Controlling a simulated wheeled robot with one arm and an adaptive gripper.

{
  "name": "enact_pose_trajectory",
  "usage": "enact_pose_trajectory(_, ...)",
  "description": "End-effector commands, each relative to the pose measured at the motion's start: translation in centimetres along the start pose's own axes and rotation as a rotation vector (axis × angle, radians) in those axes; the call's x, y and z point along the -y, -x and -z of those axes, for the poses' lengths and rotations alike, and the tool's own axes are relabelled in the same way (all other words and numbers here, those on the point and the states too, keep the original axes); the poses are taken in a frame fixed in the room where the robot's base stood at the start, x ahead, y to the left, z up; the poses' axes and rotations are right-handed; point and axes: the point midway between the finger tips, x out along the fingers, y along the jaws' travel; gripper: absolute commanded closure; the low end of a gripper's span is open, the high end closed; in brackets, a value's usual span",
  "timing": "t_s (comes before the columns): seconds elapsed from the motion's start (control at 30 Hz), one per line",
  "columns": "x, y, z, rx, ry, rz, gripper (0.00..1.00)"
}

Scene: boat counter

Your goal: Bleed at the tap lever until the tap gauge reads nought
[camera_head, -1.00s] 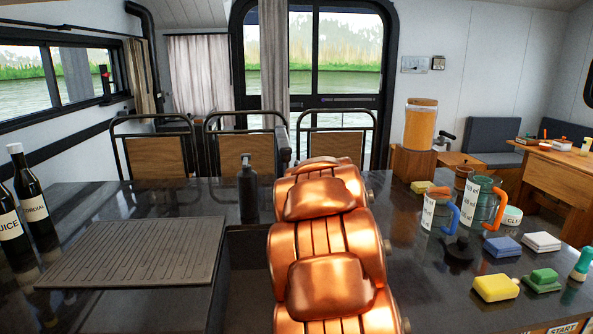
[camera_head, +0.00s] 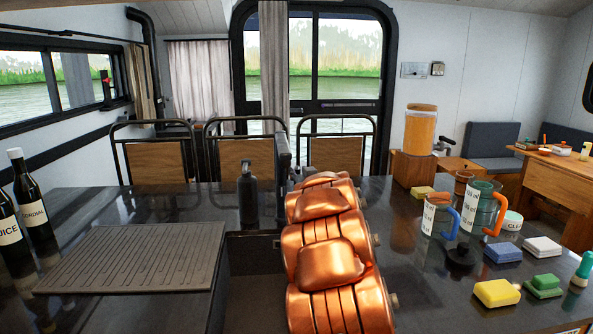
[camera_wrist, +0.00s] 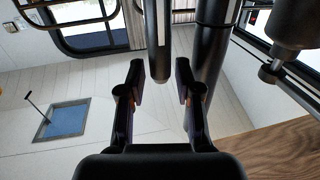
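In the head view a dark tap (camera_head: 283,155) stands behind the sink, partly hidden by my copper-coloured arm. My gripper is hidden behind the arm there. In the wrist view my gripper (camera_wrist: 160,72) is open, with its two dark fingers spread. A dark round-ended rod (camera_wrist: 158,55) shows in the gap between the fingers, with space on both sides. Whether it is the tap lever or the spout I cannot tell. A thicker dark post (camera_wrist: 213,55) is just right of it. No tap gauge dial or reading can be made out.
The sink (camera_head: 252,250) lies under my arm, with a ribbed drainboard (camera_head: 135,255) and dark bottle (camera_head: 247,195) to its left. Jugs (camera_head: 485,207), sponges (camera_head: 497,293) and a juice dispenser (camera_head: 420,128) stand right. Chairs (camera_head: 250,158) line the back.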

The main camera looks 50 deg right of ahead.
Motion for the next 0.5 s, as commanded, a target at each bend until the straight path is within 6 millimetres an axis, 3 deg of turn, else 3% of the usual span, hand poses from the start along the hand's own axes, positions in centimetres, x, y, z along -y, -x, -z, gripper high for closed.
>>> enact_pose_trajectory(0.2, 0.0, -1.9, 0.2, -0.003, 0.001, 0.001, 0.66)
enact_pose_trajectory(0.5, 0.0, -2.4, 0.1, -0.002, 0.000, 0.000, 0.66)
